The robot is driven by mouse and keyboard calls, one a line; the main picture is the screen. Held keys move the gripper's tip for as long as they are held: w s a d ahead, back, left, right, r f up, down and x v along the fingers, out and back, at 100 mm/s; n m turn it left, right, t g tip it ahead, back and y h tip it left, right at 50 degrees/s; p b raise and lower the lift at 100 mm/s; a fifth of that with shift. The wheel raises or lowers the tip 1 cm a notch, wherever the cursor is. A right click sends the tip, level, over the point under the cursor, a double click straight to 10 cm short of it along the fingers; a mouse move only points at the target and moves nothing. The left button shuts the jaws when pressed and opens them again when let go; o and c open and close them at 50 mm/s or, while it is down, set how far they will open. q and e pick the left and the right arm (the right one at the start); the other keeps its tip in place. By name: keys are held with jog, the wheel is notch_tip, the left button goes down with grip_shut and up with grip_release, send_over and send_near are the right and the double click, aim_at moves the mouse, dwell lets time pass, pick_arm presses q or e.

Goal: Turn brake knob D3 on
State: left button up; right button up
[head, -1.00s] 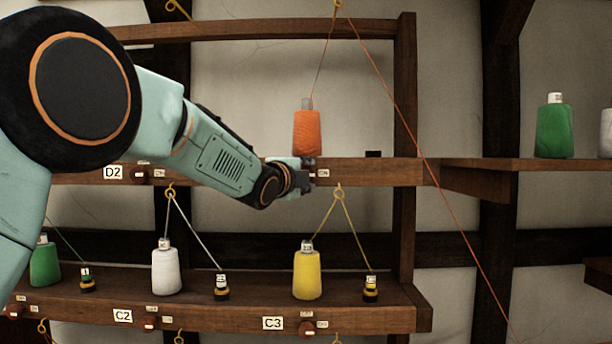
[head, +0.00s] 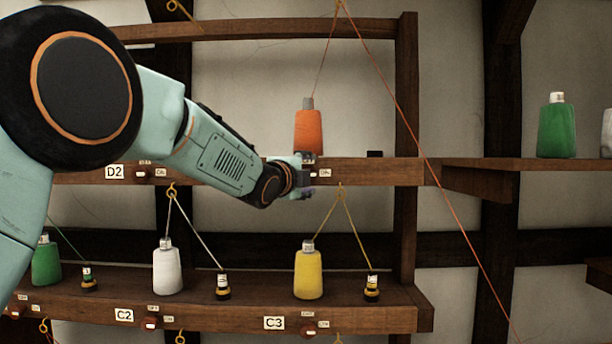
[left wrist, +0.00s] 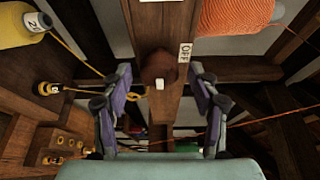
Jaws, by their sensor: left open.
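The brake knob D3 (left wrist: 158,66) is a dark red-brown round knob on the front of the wooden rail. A small white patch shows at its lower edge in the left wrist view; I cannot tell if it is the knob's mark or a label. An OFF label (left wrist: 185,52) is to its right there. My left gripper (left wrist: 160,78) is open, its purple fingers on either side of the knob. I cannot tell whether they touch it. In the head view, my left gripper (head: 303,188) hides the knob. My right gripper is not in view.
An orange thread cone (head: 308,132) stands on the shelf just above my left gripper, with its thread running up. A yellow cone (head: 308,273) and a white cone (head: 167,270) stand on the shelf below. Yellow thread (head: 325,215) hangs below the gripper.

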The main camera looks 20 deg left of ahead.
pick_arm(q)
jog(key=shift+s, duration=0.15)
jog(key=s+a, duration=0.1)
jog(key=s, duration=1)
jog(key=shift+s+a, duration=0.2)
jog(key=shift+s, duration=0.15)
